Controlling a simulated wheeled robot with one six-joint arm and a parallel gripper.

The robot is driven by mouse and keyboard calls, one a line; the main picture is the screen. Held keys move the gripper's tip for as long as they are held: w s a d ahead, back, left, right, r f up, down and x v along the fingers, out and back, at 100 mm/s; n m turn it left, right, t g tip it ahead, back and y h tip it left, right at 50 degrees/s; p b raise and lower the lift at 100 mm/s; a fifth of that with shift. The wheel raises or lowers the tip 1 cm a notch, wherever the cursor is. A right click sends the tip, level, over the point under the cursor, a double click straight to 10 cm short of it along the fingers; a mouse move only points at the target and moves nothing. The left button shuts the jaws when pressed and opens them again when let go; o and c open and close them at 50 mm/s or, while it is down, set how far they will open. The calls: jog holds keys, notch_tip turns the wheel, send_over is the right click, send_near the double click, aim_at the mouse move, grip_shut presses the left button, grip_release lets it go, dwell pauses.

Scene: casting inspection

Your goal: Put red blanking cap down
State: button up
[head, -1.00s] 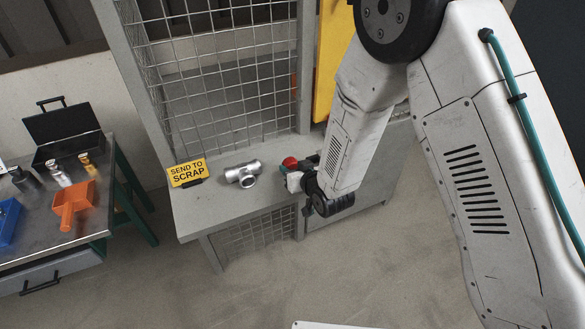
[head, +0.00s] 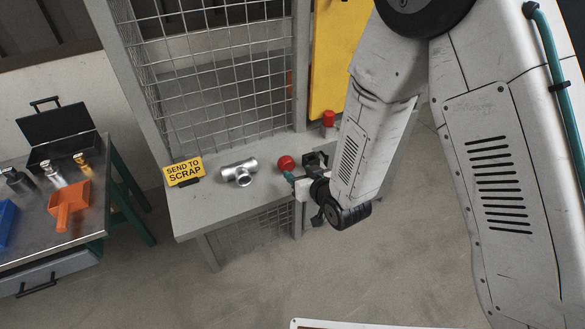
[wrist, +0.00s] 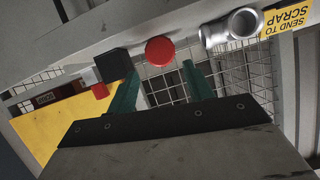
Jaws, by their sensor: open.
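The red blanking cap (head: 286,163) is a round red piece on the grey bench, right of the silver pipe fitting (head: 240,172). In the wrist view the cap (wrist: 160,51) shows as a red disc just beyond the fingertips, clear of both. My gripper (wrist: 159,70) is open, with its two green fingers apart and nothing between them. In the head view one green fingertip shows just below the cap; the rest of the gripper is partly hidden.
A dark block (wrist: 114,65) stands beside the cap. A smaller red cylinder (head: 329,118) is farther back. The yellow scrap sign (head: 184,171) stands left of the fitting. Wire mesh (head: 220,90) rises behind the bench. A side table with an orange scoop (head: 69,206) is at left.

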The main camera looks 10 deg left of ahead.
jog(key=v, duration=0.5)
jog(key=shift+s, duration=0.1)
jog(key=shift+d+r, duration=0.1)
jog(key=s+d+r+m+g+h, duration=0.1)
jog(key=d+r+m+g+h, duration=0.15)
jog(key=d+r, duration=0.6)
jog(key=s+d+r+m+g+h, duration=0.15)
jog(key=d+r+h, duration=0.25)
jog(key=d+r, duration=0.4)
jog(key=s+d+r+g, duration=0.3)
jog(key=s+d+r, duration=0.2)
jog(key=s+d, duration=0.3)
jog(key=shift+s+r+h, duration=0.25)
jog(key=shift+s+h, duration=0.2)
jog(key=shift+s, duration=0.8)
jog(key=shift+o, duration=0.3)
jog(key=s+d+r+g, duration=0.1)
jog(key=s+r, duration=0.1)
jog(key=s, duration=0.3)
jog(key=s+d+r+m+g, duration=0.1)
jog(key=s+d+r+g, duration=0.1)
jog(key=s, duration=0.4)
jog(key=shift+s, duration=0.35)
